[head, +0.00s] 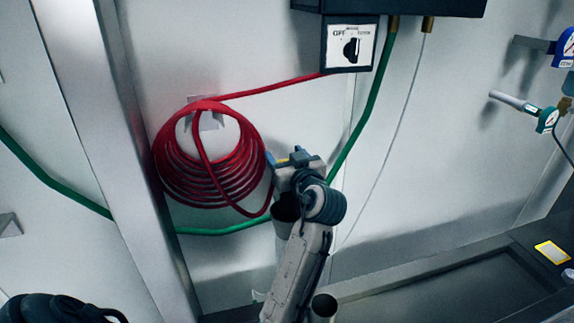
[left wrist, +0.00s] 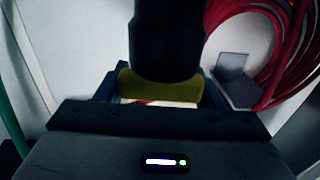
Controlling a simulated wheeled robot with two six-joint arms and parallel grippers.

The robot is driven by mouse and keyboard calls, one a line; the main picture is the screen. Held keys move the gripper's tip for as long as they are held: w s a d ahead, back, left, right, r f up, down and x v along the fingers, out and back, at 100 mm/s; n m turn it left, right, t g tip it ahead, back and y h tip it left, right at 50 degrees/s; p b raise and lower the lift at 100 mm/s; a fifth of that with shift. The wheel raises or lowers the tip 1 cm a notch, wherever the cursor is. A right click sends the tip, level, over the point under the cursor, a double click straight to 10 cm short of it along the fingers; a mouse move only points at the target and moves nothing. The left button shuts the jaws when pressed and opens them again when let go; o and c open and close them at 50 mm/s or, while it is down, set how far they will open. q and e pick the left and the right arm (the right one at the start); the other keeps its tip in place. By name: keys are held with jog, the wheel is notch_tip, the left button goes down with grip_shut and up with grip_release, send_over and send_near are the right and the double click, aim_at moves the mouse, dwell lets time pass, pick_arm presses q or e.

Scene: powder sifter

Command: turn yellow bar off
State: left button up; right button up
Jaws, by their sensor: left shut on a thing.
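The yellow bar (left wrist: 160,87) lies across the jaws in the left wrist view, below a dark upright cylinder-like part (left wrist: 167,40). In the head view only a small bit of yellow (head: 283,160) shows at the jaws; my gripper and wrist hide the rest. My left gripper (head: 287,158) is shut on the yellow bar, in front of the wall and just right of the red hose coil. The gripper body also shows in the left wrist view (left wrist: 160,100). My right gripper is not in view.
A red coiled hose (head: 168,165) hangs on a wall bracket. A green hose (head: 373,95) runs down behind my gripper. A black box carries a white-faced dial (head: 351,46) marked OFF.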

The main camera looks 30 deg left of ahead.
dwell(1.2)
pick_arm(q)
jog(key=o, duration=1)
